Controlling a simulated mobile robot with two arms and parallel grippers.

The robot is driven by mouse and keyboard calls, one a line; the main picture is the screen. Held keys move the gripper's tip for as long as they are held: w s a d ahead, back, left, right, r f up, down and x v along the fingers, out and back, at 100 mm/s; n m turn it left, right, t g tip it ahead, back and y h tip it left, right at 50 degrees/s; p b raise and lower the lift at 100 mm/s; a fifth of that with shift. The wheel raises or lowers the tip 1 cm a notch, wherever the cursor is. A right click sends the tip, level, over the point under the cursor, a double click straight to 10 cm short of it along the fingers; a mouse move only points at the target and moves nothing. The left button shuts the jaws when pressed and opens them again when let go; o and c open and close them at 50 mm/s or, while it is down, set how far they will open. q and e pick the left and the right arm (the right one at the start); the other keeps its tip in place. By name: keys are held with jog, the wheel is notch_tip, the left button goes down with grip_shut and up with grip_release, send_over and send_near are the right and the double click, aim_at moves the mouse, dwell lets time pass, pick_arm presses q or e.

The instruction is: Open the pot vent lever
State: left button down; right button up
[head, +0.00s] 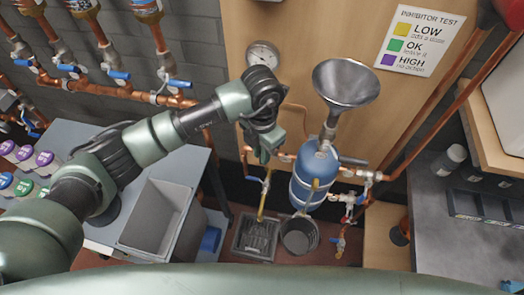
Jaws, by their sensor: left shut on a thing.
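The blue pot (314,178) stands upright at the centre, with a metal funnel (346,84) above it. A small valve with a yellow tube (263,204) hangs to the left of the pot, and a blue lever (253,179) shows beside it. My left gripper (265,154) reaches in from the left, points down just above this valve and is shut on what seems to be the pot vent lever. The fingers hide the grip itself, and I cannot tell the lever's angle. My right gripper is not in view.
A grey bin (158,215) on a grey cabinet stands at left. A black drain tray (257,238) and a dark bucket (299,236) sit below the pot. Copper pipes with blue-handled valves (178,84) run at upper left. A dark worktop (450,240) is at right.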

pick_arm(q)
jog(key=shift+w+r, duration=0.1)
dwell(0.3)
jog(key=shift+a+f+h+b, duration=0.25)
jog(key=shift+h+b, duration=0.15)
jog(key=shift+b, duration=0.35)
jog(key=a+h+b, duration=0.1)
jog(key=h+b, duration=0.1)
jog(key=b, duration=0.1)
jog(key=a+h+b, duration=0.1)
jog(key=h+b, duration=0.1)
jog(key=b, duration=0.2)
jog(key=w+a+f+g+h+b, duration=0.1)
jog(key=a+h+b, duration=0.1)
jog(key=b, duration=0.1)
jog(key=c, duration=1.4)
grip_release()
jog(key=shift+c, duration=0.2)
jog(key=shift+o, duration=0.3)
